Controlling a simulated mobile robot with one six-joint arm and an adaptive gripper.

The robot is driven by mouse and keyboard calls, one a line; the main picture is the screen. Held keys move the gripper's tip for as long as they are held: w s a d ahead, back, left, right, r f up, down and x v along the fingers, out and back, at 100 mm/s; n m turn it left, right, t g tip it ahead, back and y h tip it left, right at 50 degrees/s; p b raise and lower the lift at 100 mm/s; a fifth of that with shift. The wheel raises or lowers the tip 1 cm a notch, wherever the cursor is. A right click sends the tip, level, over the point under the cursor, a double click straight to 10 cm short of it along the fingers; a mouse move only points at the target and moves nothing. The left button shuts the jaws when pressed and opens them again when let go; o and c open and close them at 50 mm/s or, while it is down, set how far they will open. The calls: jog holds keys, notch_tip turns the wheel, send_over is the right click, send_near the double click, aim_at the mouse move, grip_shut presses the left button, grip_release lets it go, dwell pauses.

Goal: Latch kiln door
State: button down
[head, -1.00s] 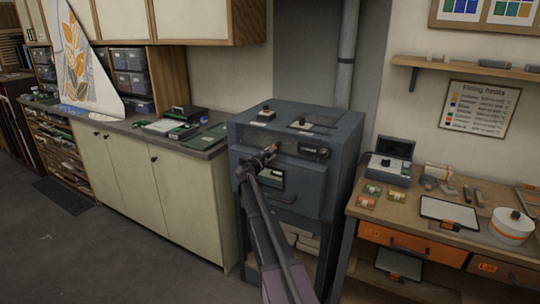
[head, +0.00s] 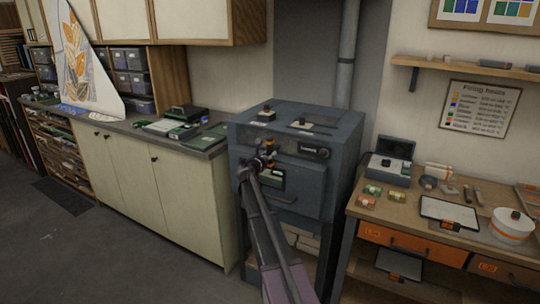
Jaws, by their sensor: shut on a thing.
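The blue-grey kiln (head: 336,135) stands in the middle of the head view, its front door (head: 312,201) looking flush with the body. My gripper (head: 268,153) is at the upper left of the kiln's front, shut on what looks like the door latch handle (head: 269,143). The gripper and arm hide part of the latch and the left of the door, so I cannot tell whether the latch is engaged. A dark control panel (head: 314,151) shows to the right of the gripper.
A counter with cream cupboards (head: 128,168) stands on the left. Grey floor (head: 110,240) is clear at front left.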

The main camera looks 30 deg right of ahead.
dwell(0.3)
jog(key=shift+c, duration=2.2)
grip_release()
jog(key=v, duration=1.2)
